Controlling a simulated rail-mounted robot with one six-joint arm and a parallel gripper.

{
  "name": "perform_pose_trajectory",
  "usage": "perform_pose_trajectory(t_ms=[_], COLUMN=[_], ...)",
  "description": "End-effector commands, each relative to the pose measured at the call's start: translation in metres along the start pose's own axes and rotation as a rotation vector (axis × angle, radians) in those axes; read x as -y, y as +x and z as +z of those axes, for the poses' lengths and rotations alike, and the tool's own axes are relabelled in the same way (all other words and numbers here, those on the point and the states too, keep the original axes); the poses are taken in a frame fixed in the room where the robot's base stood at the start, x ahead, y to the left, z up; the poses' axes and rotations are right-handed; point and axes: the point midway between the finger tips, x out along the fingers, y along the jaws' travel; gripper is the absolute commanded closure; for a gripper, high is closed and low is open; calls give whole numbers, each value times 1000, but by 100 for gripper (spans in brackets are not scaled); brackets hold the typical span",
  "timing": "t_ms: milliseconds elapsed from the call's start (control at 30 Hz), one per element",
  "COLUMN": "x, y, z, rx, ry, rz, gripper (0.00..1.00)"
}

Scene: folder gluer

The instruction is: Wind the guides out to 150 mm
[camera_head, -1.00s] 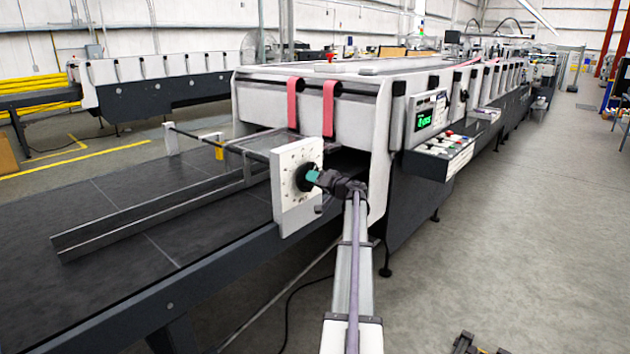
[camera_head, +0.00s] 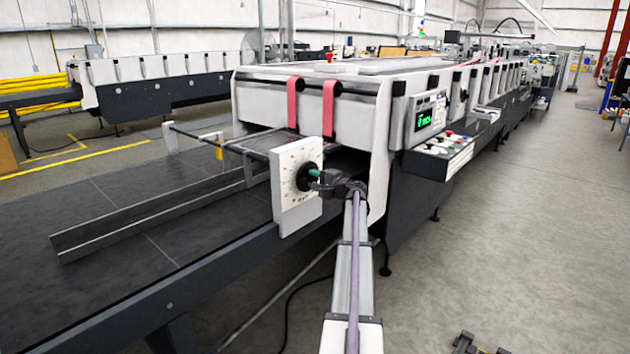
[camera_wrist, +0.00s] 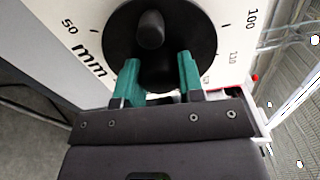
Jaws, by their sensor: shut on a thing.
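The white dial plate (camera_head: 288,212) stands at the front side of the feed table and carries a round black knob (camera_head: 302,178). In the wrist view the knob (camera_wrist: 204,32) has a raised grip (camera_wrist: 150,30), and the plate shows "50", "mm", "100" and "110". My gripper (camera_head: 312,174) reaches the knob from the right. A long metal guide (camera_head: 150,215) lies along the dark table. A green display (camera_head: 424,119) is lit, its digits too small to read.
A dark rod (camera_head: 195,136) runs across the table behind the plate. The control panel (camera_head: 440,155) juts out to the right of my arm. Two red belts (camera_head: 328,108) hang at the machine's front. Open floor lies to the right.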

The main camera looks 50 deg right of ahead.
Motion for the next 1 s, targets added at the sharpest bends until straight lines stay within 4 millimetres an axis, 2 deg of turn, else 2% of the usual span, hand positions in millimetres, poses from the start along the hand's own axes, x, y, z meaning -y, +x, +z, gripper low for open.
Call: perform_pose_trajectory(t_ms=[600, 1000], x=[-1, -2], y=[0, 0], z=[0, 1], rx=[2, 2], ry=[574, 827], rz=[1, 1], gripper=[88, 88])
